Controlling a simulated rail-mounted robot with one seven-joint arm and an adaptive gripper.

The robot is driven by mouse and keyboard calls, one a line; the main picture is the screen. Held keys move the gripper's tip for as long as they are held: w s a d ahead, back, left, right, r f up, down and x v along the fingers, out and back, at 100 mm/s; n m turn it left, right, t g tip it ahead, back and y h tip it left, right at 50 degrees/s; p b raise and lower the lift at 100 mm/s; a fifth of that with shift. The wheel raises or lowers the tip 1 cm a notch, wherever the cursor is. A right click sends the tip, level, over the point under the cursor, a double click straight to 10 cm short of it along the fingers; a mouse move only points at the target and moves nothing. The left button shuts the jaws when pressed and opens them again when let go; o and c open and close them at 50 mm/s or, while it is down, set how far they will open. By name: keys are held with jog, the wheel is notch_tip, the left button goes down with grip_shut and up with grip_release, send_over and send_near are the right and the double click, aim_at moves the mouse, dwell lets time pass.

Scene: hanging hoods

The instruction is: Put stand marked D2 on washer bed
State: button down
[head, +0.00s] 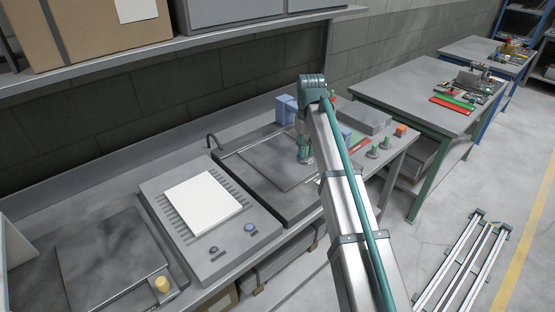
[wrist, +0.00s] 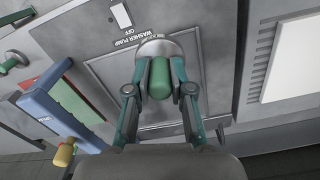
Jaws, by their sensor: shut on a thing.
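My gripper (wrist: 160,88) is shut on a stand with a green upright handle (wrist: 160,70) and a round grey base (wrist: 172,47). No D2 mark can be read on it. In the wrist view the stand is over the washer bed (wrist: 108,72), a flat grey plate with the printed words "WASHER PUMP OFF" beside the stand's base. I cannot tell whether the base touches the bed. In the head view my gripper (head: 305,152) is at the right side of the washer bed (head: 262,162), partly hidden by my arm.
Other green-topped stands (head: 372,152) are on the bench to the right. A white pad (head: 203,203) lies on the unit to the left. A shelf (head: 190,50) hangs above.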

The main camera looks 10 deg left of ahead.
jog(key=w+a+f+p, duration=0.1)
jog(key=w+f, duration=0.1)
jog(key=w, duration=0.1)
jog(key=w+a+f+p, duration=0.1)
jog(key=w+f, duration=0.2)
jog(key=w, duration=0.1)
jog(key=w+a+f+p, duration=0.1)
jog(key=w+a+f, duration=0.1)
jog(key=w, duration=0.2)
jog(key=shift+w+f+p, duration=0.1)
jog(key=shift+f+p, duration=0.25)
jog(key=shift+f, duration=0.05)
jog(key=shift+w+a+f, duration=0.25)
jog(key=shift+w+f, duration=0.1)
jog(key=shift+f, duration=0.25)
jog(key=f+p, duration=0.2)
jog(key=shift+w+f, duration=0.2)
jog(key=shift+f, duration=0.6)
jog(key=shift+f, duration=0.1)
jog(key=c, duration=1)
grip_release()
